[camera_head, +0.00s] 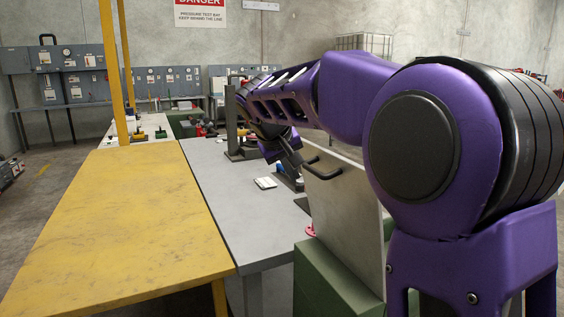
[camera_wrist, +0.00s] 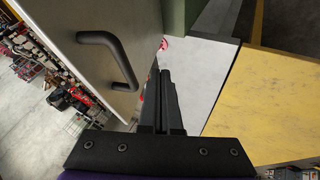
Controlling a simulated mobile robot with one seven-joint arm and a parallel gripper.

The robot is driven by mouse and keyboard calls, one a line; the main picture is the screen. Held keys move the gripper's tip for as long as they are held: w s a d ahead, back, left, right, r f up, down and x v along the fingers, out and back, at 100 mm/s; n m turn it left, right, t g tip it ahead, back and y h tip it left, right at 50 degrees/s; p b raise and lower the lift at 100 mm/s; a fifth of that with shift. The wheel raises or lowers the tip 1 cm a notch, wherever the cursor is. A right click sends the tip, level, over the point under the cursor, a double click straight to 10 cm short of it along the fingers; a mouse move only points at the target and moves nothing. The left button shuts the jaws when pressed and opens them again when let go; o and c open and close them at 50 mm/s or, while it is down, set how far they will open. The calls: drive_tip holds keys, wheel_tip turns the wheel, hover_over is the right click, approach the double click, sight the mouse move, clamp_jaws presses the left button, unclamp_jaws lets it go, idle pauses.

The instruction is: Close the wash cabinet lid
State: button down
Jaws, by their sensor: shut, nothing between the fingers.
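The wash cabinet lid (camera_head: 345,205) is a flat pale grey panel standing upright, open, above the green wash cabinet (camera_head: 322,282). Its black bar handle (camera_head: 324,168) is near the top edge. My gripper (camera_head: 291,158) is at the lid's far side in the head view, close to the handle; the arm partly hides it. In the wrist view the lid (camera_wrist: 75,20) fills the upper left with its handle (camera_wrist: 113,58). My shut, empty fingers (camera_wrist: 165,85) lie just right of the handle, alongside the lid's edge. Whether they touch it I cannot tell.
A grey table (camera_head: 205,190) and a worn yellow table (camera_head: 120,225) stand left of the cabinet. A yellow post (camera_head: 113,70) rises at the left.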

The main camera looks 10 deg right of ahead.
sight(305, 167)
drive_tip(key=shift+w+d+r, duration=0.15)
drive_tip(key=shift+w+d, duration=0.05)
drive_tip(key=shift+d, duration=0.55)
drive_tip(key=shift+w+d+r, duration=0.1)
drive_tip(key=shift+w+d, duration=0.05)
drive_tip(key=shift+d, duration=0.55)
